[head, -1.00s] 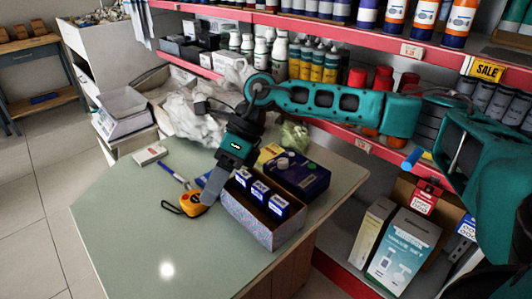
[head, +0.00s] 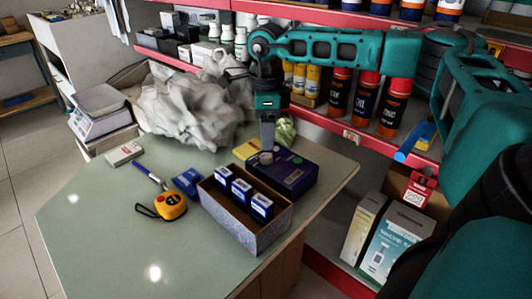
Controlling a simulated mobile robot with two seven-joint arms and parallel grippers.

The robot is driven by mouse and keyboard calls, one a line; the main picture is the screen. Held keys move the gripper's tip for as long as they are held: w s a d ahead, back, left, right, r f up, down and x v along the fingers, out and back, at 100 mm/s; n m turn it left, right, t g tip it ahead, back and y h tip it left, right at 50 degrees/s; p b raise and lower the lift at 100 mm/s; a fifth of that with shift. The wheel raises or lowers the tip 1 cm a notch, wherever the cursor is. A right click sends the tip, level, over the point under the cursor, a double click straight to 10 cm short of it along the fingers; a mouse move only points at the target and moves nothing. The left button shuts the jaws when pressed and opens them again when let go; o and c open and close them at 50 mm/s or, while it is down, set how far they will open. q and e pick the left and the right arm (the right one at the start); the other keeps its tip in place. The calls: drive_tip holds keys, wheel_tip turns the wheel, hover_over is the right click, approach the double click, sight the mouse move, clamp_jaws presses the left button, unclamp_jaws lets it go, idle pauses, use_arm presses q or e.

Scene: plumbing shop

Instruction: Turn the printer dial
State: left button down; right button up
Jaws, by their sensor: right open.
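The printer (head: 292,178) is a dark blue-black box with a yellow part at its back left, standing on the pale green table behind an open box. Its small grey dial (head: 266,158) is on the top, near the left end. A green button shows to the right of the dial. My right gripper (head: 267,146) is open and points down, with its fingertips just above or at the dial. I cannot tell whether they touch it. The fingers hide part of the dial and of the printer's back edge. My left gripper is not in view.
An open box (head: 228,222) with several small blue boxes stands in front of the printer. A yellow tape measure (head: 171,203), a blue packet (head: 188,182) and a white box (head: 124,154) lie to the left. Crumpled plastic (head: 195,105) is behind. The table's front left is clear.

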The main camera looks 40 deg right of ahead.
sight(267, 155)
wheel_tip(267, 155, down, 6)
drive_tip(key=shift+r+b, duration=0.15)
drive_tip(key=shift+b, duration=0.3)
drive_tip(key=shift+c, duration=0.4)
clamp_jaws()
